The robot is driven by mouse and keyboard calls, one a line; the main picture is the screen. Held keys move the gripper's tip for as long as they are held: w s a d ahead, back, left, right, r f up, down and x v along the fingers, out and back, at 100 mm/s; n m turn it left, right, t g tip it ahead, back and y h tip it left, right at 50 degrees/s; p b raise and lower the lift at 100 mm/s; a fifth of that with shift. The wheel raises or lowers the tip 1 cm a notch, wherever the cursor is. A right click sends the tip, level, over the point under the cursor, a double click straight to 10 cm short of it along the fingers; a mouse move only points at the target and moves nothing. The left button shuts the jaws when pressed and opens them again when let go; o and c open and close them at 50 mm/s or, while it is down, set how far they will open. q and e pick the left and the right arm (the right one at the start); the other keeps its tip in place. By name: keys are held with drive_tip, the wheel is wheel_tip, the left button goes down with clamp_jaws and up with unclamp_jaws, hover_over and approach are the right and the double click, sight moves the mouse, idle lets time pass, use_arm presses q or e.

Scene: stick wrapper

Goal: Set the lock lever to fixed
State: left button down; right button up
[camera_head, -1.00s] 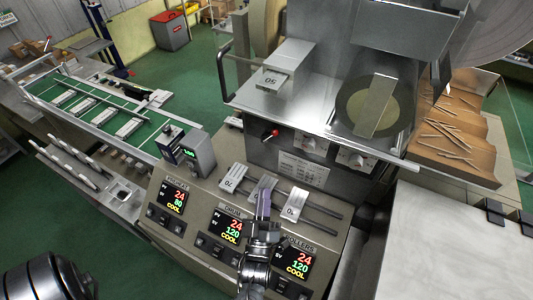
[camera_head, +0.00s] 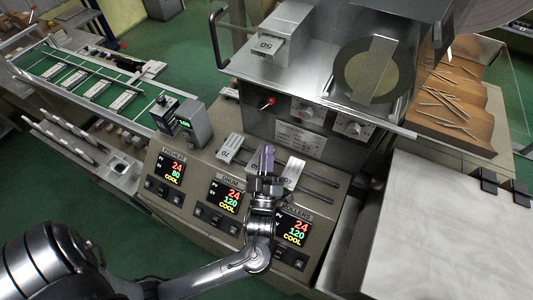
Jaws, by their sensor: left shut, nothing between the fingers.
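My left gripper (camera_head: 264,160) is shut and empty. It points up over the sloped control panel and hides most of the middle slider. A white tag marked 70 (camera_head: 230,146) sits on the slider to its left. Another white tag (camera_head: 293,173) is just right of the fingers. I cannot tell if the fingers touch either slider. A small red-tipped lever (camera_head: 266,102) is on the grey machine front above, apart from the gripper. No lever here is readably labelled as the lock lever. My right gripper is not in view.
Three lit displays, preheat (camera_head: 168,171), drum (camera_head: 226,196) and rollers (camera_head: 294,228), line the panel. A small box with a green readout (camera_head: 186,124) stands at its left end. A tray of sticks (camera_head: 455,100) is at right. A white tabletop (camera_head: 450,230) is bare.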

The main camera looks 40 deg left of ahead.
use_arm(q)
drive_tip(key=p, duration=0.3)
approach(271, 103)
drive_tip(key=x, duration=0.4)
drive_tip(key=shift+w+a+r, duration=0.1)
drive_tip(key=shift+w+a, duration=0.2)
drive_tip(key=shift+p+x, duration=0.35)
drive_tip(key=shift+x, duration=0.55)
